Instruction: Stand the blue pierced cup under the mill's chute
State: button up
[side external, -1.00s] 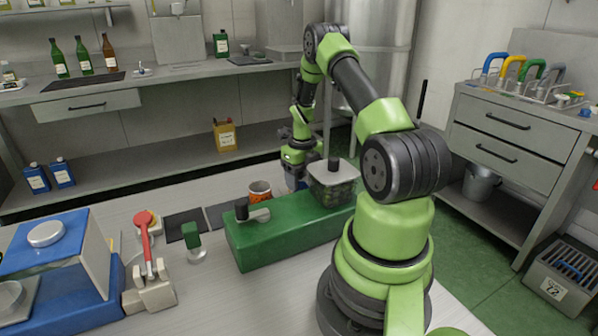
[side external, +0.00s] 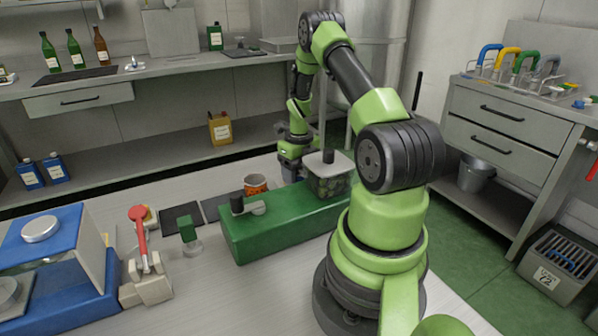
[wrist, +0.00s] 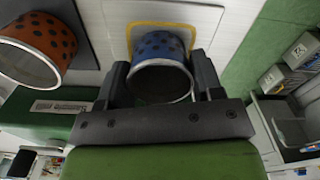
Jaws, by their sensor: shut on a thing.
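The blue pierced cup (wrist: 160,75), with dark dots and a pale rim, sits between my gripper's fingers (wrist: 160,80) in the wrist view, one finger on each side. It overlaps a yellow outlined square (wrist: 187,27) on a pale surface; I cannot tell whether its base touches down. In the side view my gripper (side external: 291,172) is low behind the green mill (side external: 275,228), which hides the fingertips and the blue cup. The mill carries a clear lidded box (side external: 333,184). Its chute cannot be made out clearly.
An orange pierced cup (side external: 255,184) stands behind the mill; it also shows at the left of the wrist view (wrist: 42,45).

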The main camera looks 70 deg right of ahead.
jog(key=o, duration=1)
jog(key=shift+o, duration=0.2)
notch_tip(320, 180, up, 8)
jog(key=shift+w+d+f, duration=0.25)
jog(key=shift+w+d, duration=0.15)
